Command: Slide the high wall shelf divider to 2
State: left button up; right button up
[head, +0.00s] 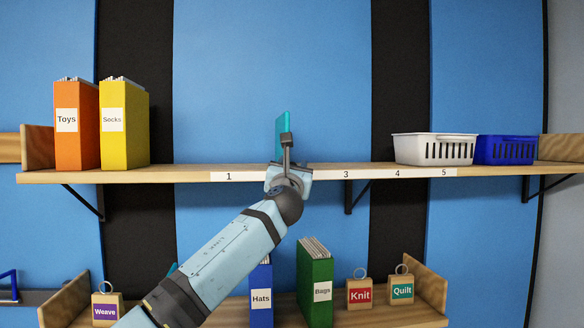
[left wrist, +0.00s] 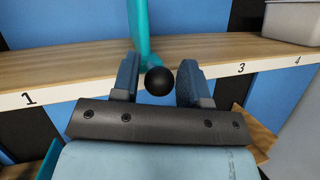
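The teal divider (head: 283,128) stands upright on the high wall shelf (head: 190,174), between the labels 1 (head: 228,177) and 3 (head: 346,174). My left gripper (head: 289,174) is at the shelf's front edge, right in front of the divider, and covers the strip where label 2 would be. In the left wrist view the teal divider (left wrist: 138,28) rises behind a round black knob (left wrist: 158,81). The knob sits between the two fingers of my open left gripper (left wrist: 157,87), with a narrow gap on each side. My right gripper is not in view.
Orange (head: 75,130) and yellow (head: 123,125) binders stand at the shelf's left. A white basket (head: 434,148) and a blue basket (head: 506,150) sit at its right. The lower shelf (head: 390,317) holds binders and tagged blocks. The high shelf is clear beside the divider.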

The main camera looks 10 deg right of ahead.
pick_arm(q)
jog(key=shift+o, duration=0.9)
jog(key=shift+d, duration=0.15)
jog(key=b+v, duration=0.3)
jog(key=v, duration=1.1)
jog(key=shift+b, duration=0.4)
